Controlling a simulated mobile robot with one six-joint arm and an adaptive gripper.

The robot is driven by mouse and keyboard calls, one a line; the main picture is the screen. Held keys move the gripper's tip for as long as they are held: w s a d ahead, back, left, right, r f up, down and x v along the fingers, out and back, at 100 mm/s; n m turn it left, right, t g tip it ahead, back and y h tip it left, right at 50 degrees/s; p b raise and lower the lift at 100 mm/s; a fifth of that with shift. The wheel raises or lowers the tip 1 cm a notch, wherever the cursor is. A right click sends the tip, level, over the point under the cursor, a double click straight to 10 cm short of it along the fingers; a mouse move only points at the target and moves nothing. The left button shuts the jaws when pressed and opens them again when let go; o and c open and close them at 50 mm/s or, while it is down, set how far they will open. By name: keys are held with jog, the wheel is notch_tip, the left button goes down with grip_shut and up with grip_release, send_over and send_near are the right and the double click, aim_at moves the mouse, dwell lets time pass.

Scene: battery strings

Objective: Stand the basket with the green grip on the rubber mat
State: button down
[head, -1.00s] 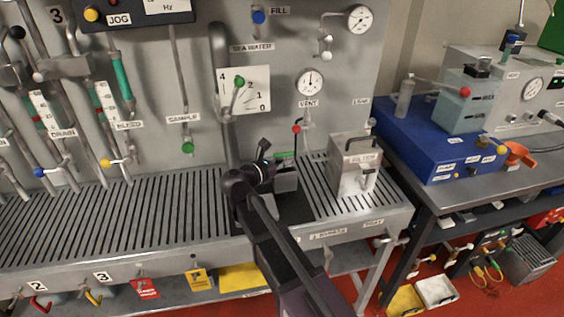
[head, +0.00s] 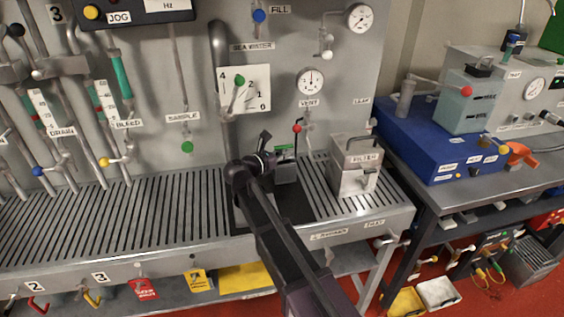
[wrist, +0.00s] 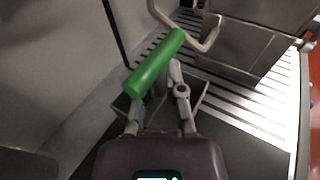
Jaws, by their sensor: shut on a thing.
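The green grip (wrist: 155,65) of the basket lies between the fingers of my gripper (wrist: 158,98) in the wrist view, and the gripper is shut on it. In the head view my gripper (head: 268,160) is above the slatted bench, beside the basket (head: 286,172), which is largely hidden by my arm. The rubber mat (head: 296,206) is a dark patch on the bench, partly covered by my arm. It also shows in the wrist view (wrist: 235,128). I cannot tell whether the basket touches the mat.
A metal box marked FILTER (head: 352,178) with a handle stands right of the mat. The panel behind carries a vent line with a red knob (head: 297,128) and a lever dial (head: 256,92). The slatted bench (head: 120,215) is clear to the left.

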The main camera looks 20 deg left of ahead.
aim_at(284, 161)
jog(key=shift+f+b, duration=1.15)
jog(key=shift+f, duration=0.25)
jog(key=shift+f, duration=0.1)
jog(key=c, duration=0.7)
grip_release()
jog(key=shift+r, duration=0.2)
jog(key=p+v, duration=0.1)
jog(key=v, duration=1.1)
jog(key=shift+s+f+p, duration=0.1)
jog(key=shift+p, duration=0.3)
